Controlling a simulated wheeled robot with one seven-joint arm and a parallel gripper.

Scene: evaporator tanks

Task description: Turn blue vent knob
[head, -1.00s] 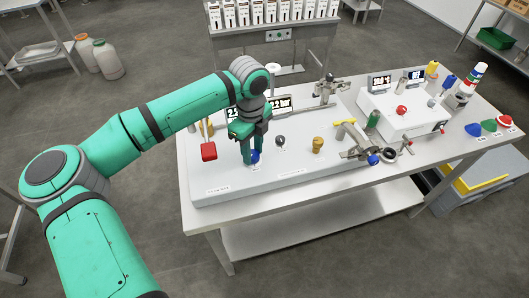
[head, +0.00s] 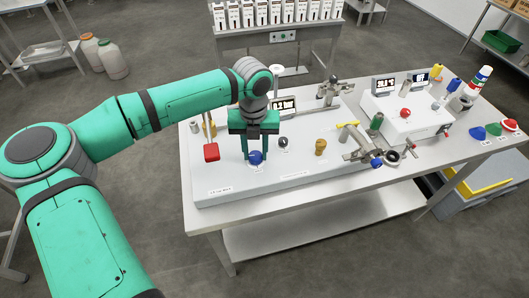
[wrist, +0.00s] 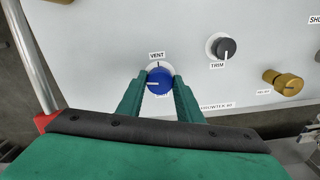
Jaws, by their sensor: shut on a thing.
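The blue vent knob (wrist: 159,81) sits on the light panel under a "VENT" label in the wrist view, its white pointer line pointing left. My green gripper (wrist: 158,92) has one finger on each side of the knob and is shut on it. In the head view the knob (head: 255,157) shows low on the front of the white panel (head: 225,183), with my gripper (head: 257,155) coming down over it from above.
A dark trim knob (wrist: 223,48) and a brass knob (wrist: 283,82) lie right of the vent knob. A red-handled lever (head: 211,152) stands to its left. Pipe fittings (head: 368,150) and a white box with displays (head: 408,113) are further right.

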